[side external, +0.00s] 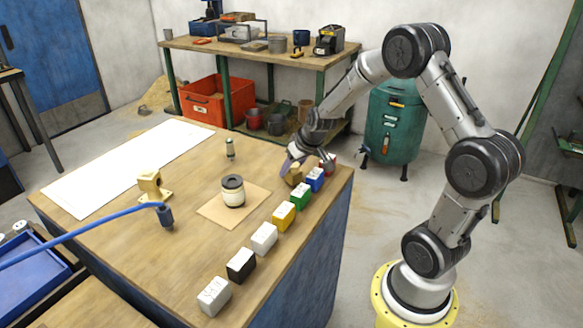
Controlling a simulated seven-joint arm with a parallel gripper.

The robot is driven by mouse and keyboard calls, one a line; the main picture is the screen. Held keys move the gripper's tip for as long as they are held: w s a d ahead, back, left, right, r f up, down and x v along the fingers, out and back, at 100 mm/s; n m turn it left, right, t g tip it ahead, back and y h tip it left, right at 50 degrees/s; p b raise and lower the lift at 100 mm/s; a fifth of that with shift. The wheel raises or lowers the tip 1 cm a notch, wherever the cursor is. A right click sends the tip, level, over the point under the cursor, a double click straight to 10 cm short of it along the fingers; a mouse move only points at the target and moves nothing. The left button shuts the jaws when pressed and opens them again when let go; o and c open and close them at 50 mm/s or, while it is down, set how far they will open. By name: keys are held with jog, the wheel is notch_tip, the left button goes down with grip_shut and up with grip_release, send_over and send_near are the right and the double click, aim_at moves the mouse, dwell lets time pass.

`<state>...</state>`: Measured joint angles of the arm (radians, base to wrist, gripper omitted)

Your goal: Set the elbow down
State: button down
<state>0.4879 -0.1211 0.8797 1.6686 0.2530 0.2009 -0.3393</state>
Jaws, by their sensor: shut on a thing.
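My gripper (291,163) is at the right back part of the wooden bench (112,240), low over the top. It is shut on a small brass-coloured piece, the elbow (294,175), which shows partly below the fingers. The elbow is just left of the blue block (315,180). I cannot tell whether it touches the bench or the block. Another brass-coloured fitting (150,184) stands at the left of the bench, near the white sheet (130,168).
A jar with a dark lid (233,191) stands on a tan square (212,212). A blue hose (90,233) ends in a dark nozzle.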

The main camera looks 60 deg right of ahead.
jog(key=shift+w, duration=0.1)
jog(key=shift+c, duration=1.6)
grip_release()
jog(key=shift+f, duration=0.15)
jog(key=shift+r, duration=0.2)
jog(key=a+v, duration=0.2)
jog(key=v, duration=0.6)
jog(key=a+f+v, duration=0.1)
jog(key=a+v, duration=0.1)
jog(key=v, duration=0.6)
jog(key=s+a+r+n+y, duration=0.1)
jog(key=s+a+n, duration=0.1)
jog(key=s+a, duration=0.4)
jog(key=s+a+r+n+y, duration=0.1)
jog(key=s+a+r+n, duration=0.1)
jog(key=s+a, duration=0.5)
jog(key=s, duration=0.3)
jog(key=shift+s+r, duration=0.2)
jog(key=shift+r, duration=0.1)
